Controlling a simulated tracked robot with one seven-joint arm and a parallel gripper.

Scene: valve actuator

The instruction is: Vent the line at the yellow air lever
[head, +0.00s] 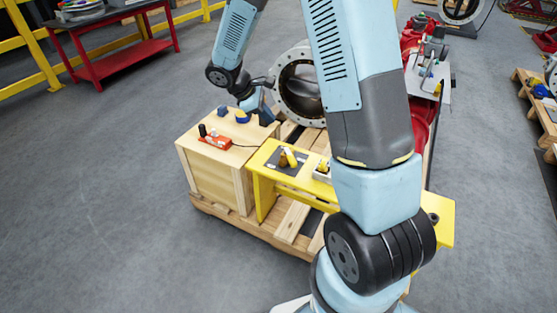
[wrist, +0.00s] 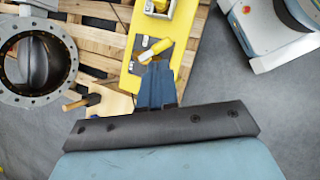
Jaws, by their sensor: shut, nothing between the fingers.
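A yellow handle-shaped part, which looks like the air lever (head: 290,157), stands on a dark plate on the yellow bench (head: 263,190) in the head view. In the wrist view the yellow lever (wrist: 155,50) lies just past my fingertips, with a pale end at its left. My gripper (wrist: 157,68) is shut and empty, its blue fingers together. In the head view my gripper (head: 265,112) is above the back of the wooden box, behind and left of the lever and apart from it.
The wooden box (head: 212,180) carries a red device (head: 215,140) and a yellow-and-blue part (head: 242,116). A large flanged valve body (head: 280,85) stands behind. A pale tray (head: 322,172) sits on the bench right of the lever. A hammer (wrist: 82,102) lies left of my fingers.

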